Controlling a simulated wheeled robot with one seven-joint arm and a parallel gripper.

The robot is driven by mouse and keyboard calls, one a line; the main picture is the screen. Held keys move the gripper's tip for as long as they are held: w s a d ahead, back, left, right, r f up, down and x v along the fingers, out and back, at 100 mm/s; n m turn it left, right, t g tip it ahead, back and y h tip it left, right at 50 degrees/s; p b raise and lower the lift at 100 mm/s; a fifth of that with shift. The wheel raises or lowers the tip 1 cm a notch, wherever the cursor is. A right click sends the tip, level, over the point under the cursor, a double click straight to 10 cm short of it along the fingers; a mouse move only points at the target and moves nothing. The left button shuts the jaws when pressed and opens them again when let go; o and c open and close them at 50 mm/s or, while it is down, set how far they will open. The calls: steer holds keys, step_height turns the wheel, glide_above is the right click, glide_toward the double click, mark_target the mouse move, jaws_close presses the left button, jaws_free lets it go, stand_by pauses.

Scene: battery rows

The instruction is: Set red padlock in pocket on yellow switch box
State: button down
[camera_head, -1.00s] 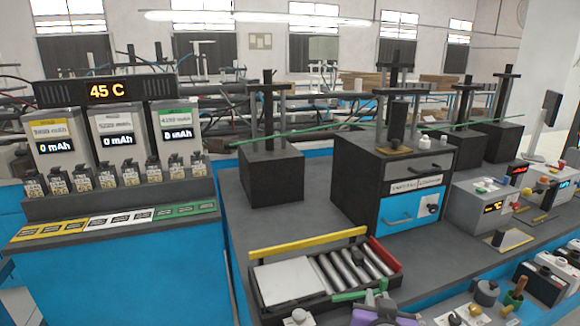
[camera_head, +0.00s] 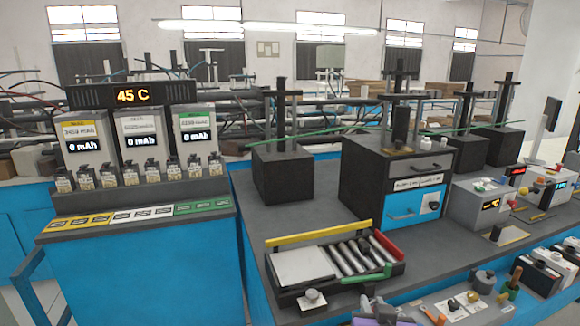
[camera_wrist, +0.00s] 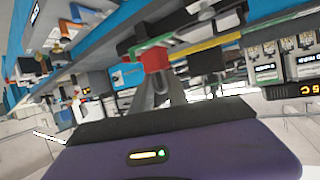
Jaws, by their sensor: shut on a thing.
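My gripper (camera_wrist: 156,76) shows in the wrist view, its grey fingers closed on a small red block-like body (camera_wrist: 155,58), which fits the red padlock.
A roller tray (camera_head: 290,300) with a yellow bar and green handle lies on the front bench. A black and blue cabinet (camera_head: 365,185) stands behind it. Grey instrument boxes (camera_head: 478,205) are at right. A battery charger rack (camera_head: 140,195) stands at left. Bench between is partly clear.

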steer(key=s+d+f+n+y, duration=0.1)
steer(key=s+d+f, duration=0.1)
steer(key=s+f, duration=1.6)
step_height(320, 180, down, 4)
steer(key=shift+s+d+f+n+y, duration=0.15)
steer(key=shift+d+f+n+y, duration=0.05)
steer(key=shift+d+n+y, duration=0.1)
